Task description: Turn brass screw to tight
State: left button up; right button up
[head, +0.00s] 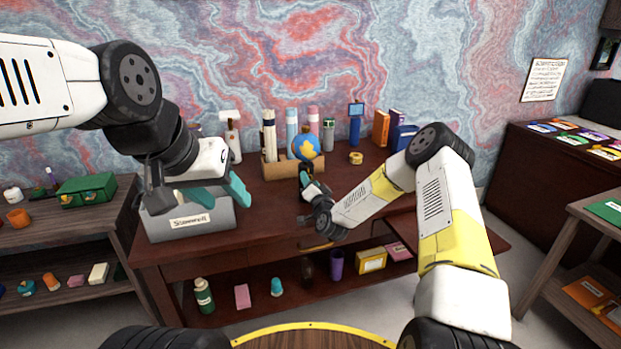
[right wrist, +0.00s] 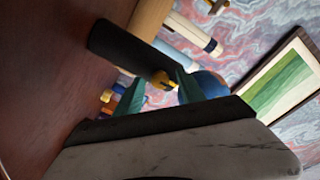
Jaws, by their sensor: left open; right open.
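A blue globe with a yellow star (head: 305,148) stands on a dark post on the red-brown desk (head: 270,205). In the right wrist view, the black post (right wrist: 125,50) runs toward the blue globe (right wrist: 208,83). A small yellow piece, apparently the brass screw (right wrist: 164,79), shows at the post's end near the globe; it is too small to tell in the head view. My right gripper (head: 308,188) is open at the post, its teal fingers on either side of the yellow piece (right wrist: 162,90); contact is unclear.
The grey labelled box (head: 190,225) stands at the desk's left. A yellow tape roll (head: 356,158) and books (head: 381,128) stand to the right.

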jog(key=v, duration=0.7)
jog(key=shift+s, duration=0.4)
jog(key=shift+d, duration=0.1)
